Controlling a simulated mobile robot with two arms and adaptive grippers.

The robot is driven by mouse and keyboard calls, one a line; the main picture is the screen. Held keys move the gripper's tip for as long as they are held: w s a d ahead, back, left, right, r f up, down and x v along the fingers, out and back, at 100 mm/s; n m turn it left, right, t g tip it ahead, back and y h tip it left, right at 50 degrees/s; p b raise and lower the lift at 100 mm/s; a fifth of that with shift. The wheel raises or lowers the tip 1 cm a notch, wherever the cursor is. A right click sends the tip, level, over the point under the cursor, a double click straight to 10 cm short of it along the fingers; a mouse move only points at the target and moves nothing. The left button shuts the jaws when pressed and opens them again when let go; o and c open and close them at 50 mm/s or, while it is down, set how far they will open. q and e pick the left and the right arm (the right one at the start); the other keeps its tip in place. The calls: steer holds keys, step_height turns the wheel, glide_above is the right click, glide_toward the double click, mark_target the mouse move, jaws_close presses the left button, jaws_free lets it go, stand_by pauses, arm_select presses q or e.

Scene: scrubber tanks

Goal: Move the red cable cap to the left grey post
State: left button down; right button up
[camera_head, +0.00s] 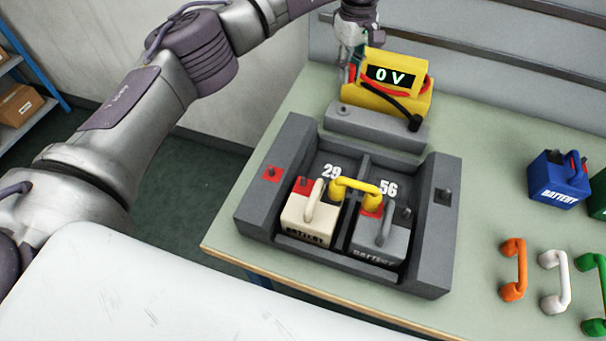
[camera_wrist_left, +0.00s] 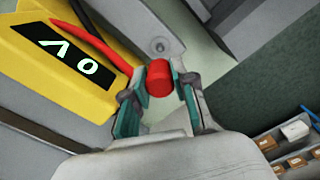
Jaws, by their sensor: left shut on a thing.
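My left gripper (camera_head: 350,62) is behind the left side of the yellow meter, which reads 0 V (camera_head: 388,76). In the left wrist view, its teal-padded fingers are shut on the red cable cap (camera_wrist_left: 159,78), whose red cable runs to the meter. In the head view the cap is mostly hidden. The left grey post (camera_head: 343,110) is a small round stub on the grey block in front of the meter. It shows bare in the left wrist view (camera_wrist_left: 158,45), apart from the cap. The black cable cap (camera_head: 415,123) sits at the block's right end. My right gripper is not in view.
A dark grey tray (camera_head: 264,190) holds a cream battery (camera_head: 308,225) and a grey battery (camera_head: 378,242), bridged by a yellow connector (camera_head: 355,188). A blue battery (camera_head: 560,180) and loose orange, white and green connectors lie right. A wall stands behind the table.

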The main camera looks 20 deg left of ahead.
mark_target(344, 106)
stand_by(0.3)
arm_select(q)
steer(key=shift+f, duration=0.15)
steer(key=shift+f+b, duration=1.8)
steer(key=shift+f, duration=1.65)
steer(key=shift+f, duration=0.1)
steer(key=shift+f+b, duration=0.7)
steer(key=shift+f, duration=0.25)
steer(key=shift+c, duration=1.8)
jaws_free()
